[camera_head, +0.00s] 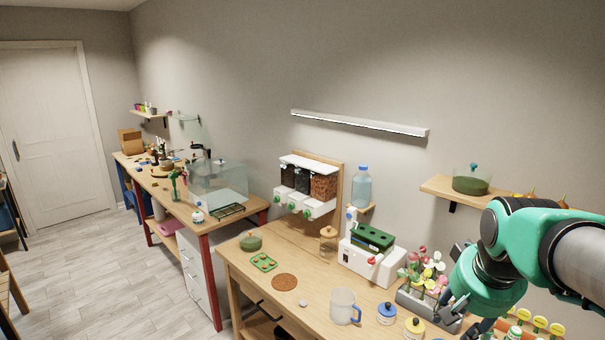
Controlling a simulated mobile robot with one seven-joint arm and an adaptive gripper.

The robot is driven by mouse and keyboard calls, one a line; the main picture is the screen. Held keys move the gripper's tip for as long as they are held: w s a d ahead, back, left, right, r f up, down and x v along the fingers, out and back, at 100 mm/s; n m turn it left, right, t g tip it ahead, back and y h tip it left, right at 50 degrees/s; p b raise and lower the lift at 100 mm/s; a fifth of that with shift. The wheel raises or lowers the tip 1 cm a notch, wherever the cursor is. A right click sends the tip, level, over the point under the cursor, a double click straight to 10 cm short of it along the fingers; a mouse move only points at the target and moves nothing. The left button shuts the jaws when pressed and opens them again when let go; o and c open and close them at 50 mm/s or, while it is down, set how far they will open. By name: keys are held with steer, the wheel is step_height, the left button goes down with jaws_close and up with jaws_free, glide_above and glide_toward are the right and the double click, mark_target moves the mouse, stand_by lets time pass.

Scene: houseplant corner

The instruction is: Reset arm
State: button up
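My arm (520,250), teal and dark grey, reaches in from the right edge over the right end of the near wooden bench (240,272). Dark parts at its lower end, perhaps my gripper (457,306), show beside the rack of small flowers (413,297). They are small and partly cut off, so I cannot make out both fingertips or whether anything is held.
The bench holds a measuring jug (342,306), a blue-lidded jar (387,313), a yellow-lidded jar (414,328), a cork mat (285,282) and a white machine (372,262). A wall shelf (445,188) is close to my arm. Floor (120,270) is clear at left.

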steer(key=s+a+f+n+t+y, duration=0.1)
steer(key=s+a+n, duration=0.2)
steer(key=s+a, duration=0.6)
steer(key=s, duration=0.3)
steer(key=shift+s, duration=0.3)
steer(key=shift+a+f, duration=0.1)
steer(key=shift+f, duration=0.05)
step_height(320, 180, down, 10)
steer(key=b, duration=0.9)
steer(key=shift+b, duration=0.3)
